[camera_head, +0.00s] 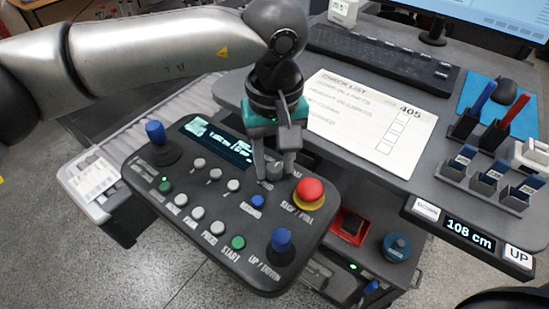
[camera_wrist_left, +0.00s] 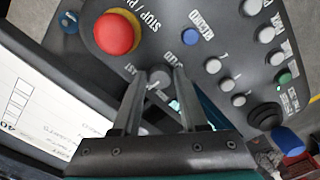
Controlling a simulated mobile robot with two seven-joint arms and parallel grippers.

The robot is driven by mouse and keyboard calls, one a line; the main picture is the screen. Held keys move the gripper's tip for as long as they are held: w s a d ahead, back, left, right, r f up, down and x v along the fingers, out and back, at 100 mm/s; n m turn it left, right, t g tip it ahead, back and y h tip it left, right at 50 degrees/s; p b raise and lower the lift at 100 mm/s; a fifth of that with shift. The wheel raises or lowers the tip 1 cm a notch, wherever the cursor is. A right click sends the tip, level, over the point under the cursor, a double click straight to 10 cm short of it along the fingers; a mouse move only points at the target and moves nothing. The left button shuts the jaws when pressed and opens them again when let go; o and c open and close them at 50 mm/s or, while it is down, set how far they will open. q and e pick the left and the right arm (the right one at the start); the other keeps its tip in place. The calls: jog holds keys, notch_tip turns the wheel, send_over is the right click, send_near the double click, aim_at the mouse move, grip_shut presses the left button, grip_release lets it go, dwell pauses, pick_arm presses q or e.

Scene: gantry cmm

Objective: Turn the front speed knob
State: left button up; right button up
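The speed knob (camera_head: 273,171) is a small dark grey knob on the control panel (camera_head: 140,178), left of the red stop button (camera_head: 310,190). It also shows in the left wrist view (camera_wrist_left: 160,76), below the red button. My left gripper (camera_head: 274,174) points down over the panel, its two fingers apart, one on each side of the knob. In the left wrist view the fingertips (camera_wrist_left: 160,72) flank the knob with little room; firm contact cannot be seen. The gripper partly hides the panel labels behind it. My right gripper is not in view.
A blue-capped joystick (camera_head: 157,140) stands at the panel's left, another (camera_head: 281,243) at its front right. Several white, green and blue buttons lie left of the knob. The red button is close to the right finger. A checklist sheet (camera_head: 350,115) and keyboard (camera_head: 380,60) lie behind.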

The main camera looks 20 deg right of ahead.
pick_arm(q)
grip_shut()
dwell(0.3)
jog(key=n+b, duration=0.3)
jog(key=b, duration=0.1)
jog(key=shift+f+n+b, duration=0.15)
jog(key=shift+n+b, duration=0.2)
jog(key=shift+n, duration=0.05)
jog(key=n+b, duration=0.2)
jog(key=n, duration=0.1)
jog(key=shift+b, duration=0.3)
jog(key=shift+w+r+n+b, duration=0.1)
jog(key=shift+r+n+b, duration=0.1)
jog(key=shift+n+b, duration=0.9)
jog(key=shift+n, duration=0.5)
jog(key=shift+o, duration=2)
grip_release()
